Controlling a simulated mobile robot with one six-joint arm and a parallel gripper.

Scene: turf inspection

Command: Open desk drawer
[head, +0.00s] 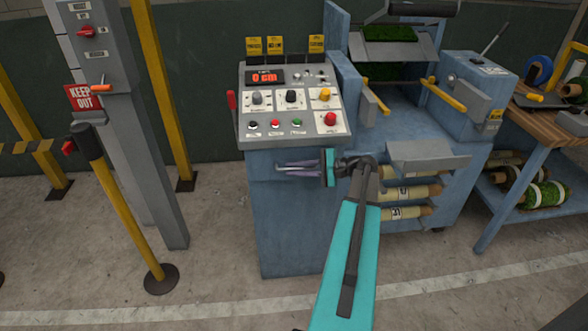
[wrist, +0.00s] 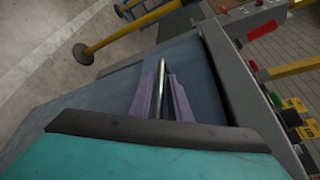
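My gripper (head: 280,166) is at the front of the blue machine cabinet (head: 284,235), just below the control panel. Its purple fingers point left, along the cabinet front. In the wrist view, a thin metal bar handle (wrist: 162,68) lies between the two fingers (wrist: 165,85), running nearly along them. The fingers are a little apart. I cannot tell whether they press on the bar. The drawer's edges cannot be made out, and no drawer gap shows. The teal gripper body hides part of the cabinet front.
A control panel (head: 292,105) with knobs and buttons sits right above my gripper. A red lever (head: 231,101) is at its left side. Rolls (head: 410,192) lie on the machine's lower shelf at right. A yellow post (head: 129,213) stands at left. The floor between is clear.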

